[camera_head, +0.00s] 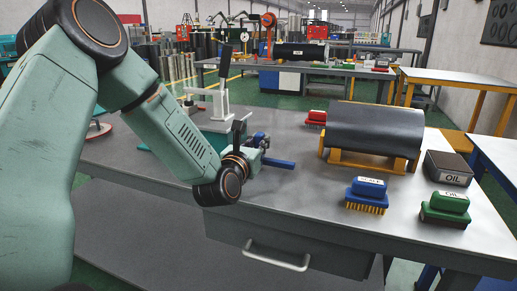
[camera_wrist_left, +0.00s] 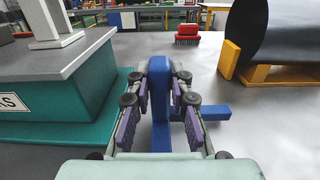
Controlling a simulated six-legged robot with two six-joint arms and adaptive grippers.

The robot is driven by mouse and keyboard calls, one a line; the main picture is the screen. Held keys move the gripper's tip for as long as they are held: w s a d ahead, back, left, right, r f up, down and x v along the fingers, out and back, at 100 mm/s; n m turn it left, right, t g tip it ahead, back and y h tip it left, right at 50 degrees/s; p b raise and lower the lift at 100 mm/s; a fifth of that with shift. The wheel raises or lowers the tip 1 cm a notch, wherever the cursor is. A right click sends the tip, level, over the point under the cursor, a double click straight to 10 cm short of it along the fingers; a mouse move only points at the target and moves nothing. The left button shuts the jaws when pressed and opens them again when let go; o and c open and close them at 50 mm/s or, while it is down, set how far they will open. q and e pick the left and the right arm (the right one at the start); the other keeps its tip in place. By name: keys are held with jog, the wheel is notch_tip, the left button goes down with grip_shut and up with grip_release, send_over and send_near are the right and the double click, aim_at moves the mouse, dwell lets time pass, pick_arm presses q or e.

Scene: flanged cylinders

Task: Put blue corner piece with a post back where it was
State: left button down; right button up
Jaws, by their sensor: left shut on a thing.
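The blue corner piece with a post (camera_head: 279,163) is at the tabletop near the middle of the head view, beside the white-and-teal press. In the left wrist view its upright post (camera_wrist_left: 159,85) stands between the purple-padded fingers, and a blue arm of its base (camera_wrist_left: 210,113) reaches to the right. My left gripper (camera_head: 259,140) is shut on the post; it also shows in the left wrist view (camera_wrist_left: 160,95). I cannot tell whether the base touches the table. The lower part of the piece is partly hidden by the gripper. My right gripper is not in view.
The teal press base (camera_wrist_left: 60,90) stands close on the left. A dark cylinder (camera_head: 374,130) lies on a yellow cradle (camera_head: 372,160) to the right. A red brush (camera_head: 316,118), a blue brush (camera_head: 367,194), a green brush (camera_head: 445,208) and a dark OIL box (camera_head: 448,168) share the grey table (camera_head: 310,200).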

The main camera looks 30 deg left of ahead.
pick_arm(q)
jog(key=shift+f, duration=0.5)
jog(key=shift+w, duration=0.2)
jog(key=shift+s, duration=0.1)
jog(key=c, duration=1.2)
grip_release()
jog(key=shift+f, duration=0.15)
jog(key=shift+r, duration=0.25)
jog(key=p+v, duration=0.2)
jog(key=v, duration=1)
jog(key=shift+s+p, duration=0.1)
jog(key=shift+p, duration=0.3)
